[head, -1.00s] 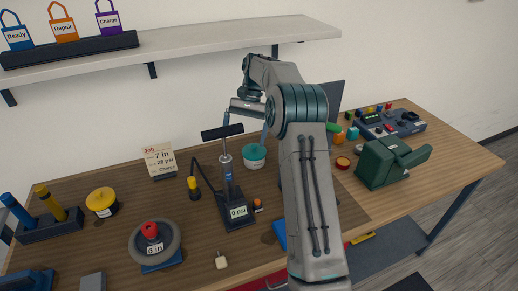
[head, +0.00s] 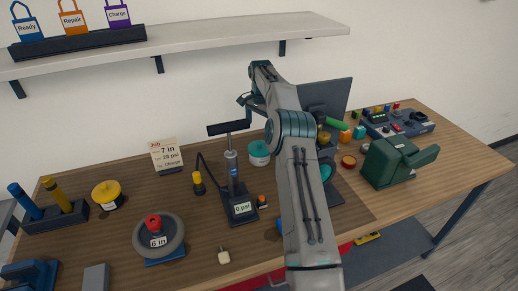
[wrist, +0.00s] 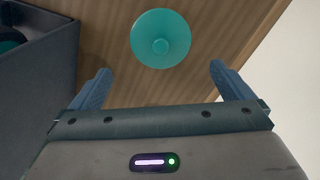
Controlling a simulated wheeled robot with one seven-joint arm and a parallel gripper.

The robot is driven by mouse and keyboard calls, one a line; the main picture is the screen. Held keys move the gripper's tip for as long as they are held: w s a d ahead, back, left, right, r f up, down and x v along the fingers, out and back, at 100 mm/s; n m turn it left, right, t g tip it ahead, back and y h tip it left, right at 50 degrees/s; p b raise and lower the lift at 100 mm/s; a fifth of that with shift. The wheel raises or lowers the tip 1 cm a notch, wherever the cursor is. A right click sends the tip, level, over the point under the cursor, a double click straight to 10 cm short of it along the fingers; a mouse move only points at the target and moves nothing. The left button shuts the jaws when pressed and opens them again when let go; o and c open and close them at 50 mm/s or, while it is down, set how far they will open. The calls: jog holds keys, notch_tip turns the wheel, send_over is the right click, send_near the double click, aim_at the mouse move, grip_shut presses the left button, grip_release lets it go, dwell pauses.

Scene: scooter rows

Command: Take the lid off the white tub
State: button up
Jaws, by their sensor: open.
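The white tub (head: 260,159) stands at the back of the wooden table, with its teal lid (head: 259,147) on top. The forearm passes close to its right in the head view. In the wrist view the round teal lid (wrist: 160,25) with its small central knob (wrist: 160,46) shows from above, beyond the fingertips and roughly centred between them. My gripper (wrist: 160,72) is open, with nothing between its blue fingers. The tub's white body is hidden under the lid in the wrist view. The fingers are hard to make out in the head view.
A black-handled pump (head: 234,175) stands just left of the tub. A dark panel (head: 327,94) rises to its right; a dark grey wall (wrist: 45,70) is close to the left finger in the wrist view. A shelf (head: 190,38) runs above, and the wall is behind.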

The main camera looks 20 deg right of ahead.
aim_at(260, 142)
notch_tip(260, 142, down, 3)
jog(key=shift+f, duration=0.1)
jog(key=shift+a+f+p, duration=0.15)
jog(key=shift+f+p, duration=1.3)
jog(key=shift+f, duration=1.2)
jog(key=c, duration=0.8)
